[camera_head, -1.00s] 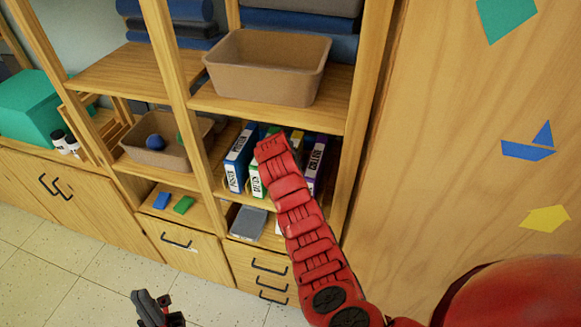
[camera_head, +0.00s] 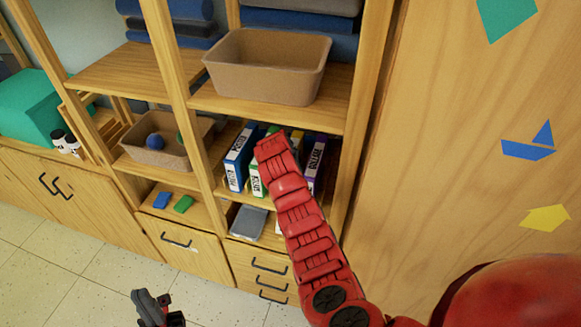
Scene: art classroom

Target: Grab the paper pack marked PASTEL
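Several upright paper packs stand in a middle shelf compartment: a blue one (camera_head: 240,158), a green one (camera_head: 257,180) partly covered by my red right arm, and a purple one (camera_head: 316,160) to the right. Their white spine labels are too small and blurred for me to tell which reads PASTEL. My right arm reaches up from the lower right, and its end lies in front of the packs. Its gripper is hidden. My dark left gripper (camera_head: 156,309) is low at the bottom edge, in front of the cabinets and away from the packs. Its opening is unclear.
A tan bin (camera_head: 268,68) sits on the shelf above the packs. Another bin (camera_head: 160,152) with a blue ball is to the left. A grey item (camera_head: 249,220) lies below the packs. A wooden panel (camera_head: 450,130) closes off the right side.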

